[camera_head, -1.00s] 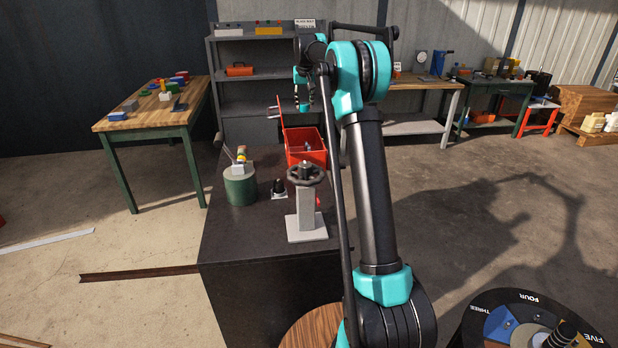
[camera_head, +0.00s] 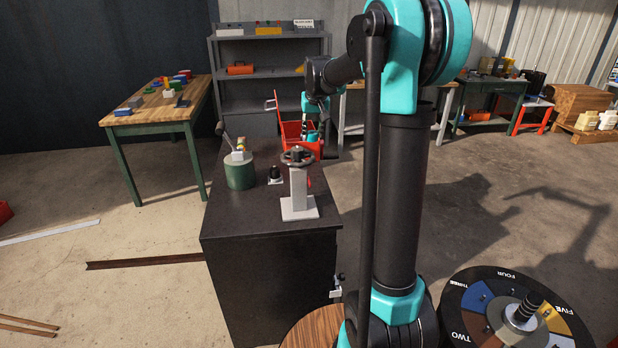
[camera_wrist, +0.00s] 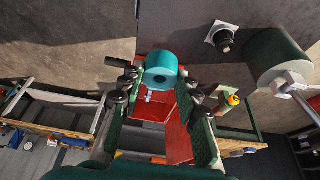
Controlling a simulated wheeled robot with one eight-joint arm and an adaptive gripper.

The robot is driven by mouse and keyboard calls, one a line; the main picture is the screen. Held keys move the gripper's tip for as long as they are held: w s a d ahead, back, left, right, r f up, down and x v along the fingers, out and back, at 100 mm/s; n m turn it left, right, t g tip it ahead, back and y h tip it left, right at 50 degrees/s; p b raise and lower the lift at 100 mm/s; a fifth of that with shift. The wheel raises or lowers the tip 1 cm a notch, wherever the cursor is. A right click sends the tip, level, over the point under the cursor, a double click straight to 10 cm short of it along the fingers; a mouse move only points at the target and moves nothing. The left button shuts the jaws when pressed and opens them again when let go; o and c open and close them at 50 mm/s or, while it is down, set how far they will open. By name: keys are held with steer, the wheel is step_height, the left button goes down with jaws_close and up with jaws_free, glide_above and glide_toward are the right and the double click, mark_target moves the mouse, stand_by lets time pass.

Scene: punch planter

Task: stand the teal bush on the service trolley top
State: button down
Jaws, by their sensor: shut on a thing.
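The teal bush (camera_wrist: 161,68) is a short ring with a hole, seen in the wrist view between my fingertips. My gripper (camera_wrist: 161,86) is shut on it, one dark finger on each side. The bush appears over the open red box (camera_wrist: 152,112); I cannot tell its exact height. I cannot tell for sure which surface is the service trolley top; a round wooden top (camera_head: 312,333) shows at the bottom edge.
The black cabinet top (camera_head: 240,215) carries a grey post with a handwheel (camera_head: 298,185), a green cylinder (camera_head: 240,174) and a small black knob on a plate (camera_head: 275,175). A numbered wheel (camera_head: 475,300) stands at lower right. The cabinet's front left is bare.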

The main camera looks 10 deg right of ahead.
step_height(320, 180, down, 18)
steer(key=shift+r, duration=0.25)
steer(key=shift+f, duration=0.15)
steer(key=c, duration=1.1)
jaws_free()
steer(key=v, duration=1.2)
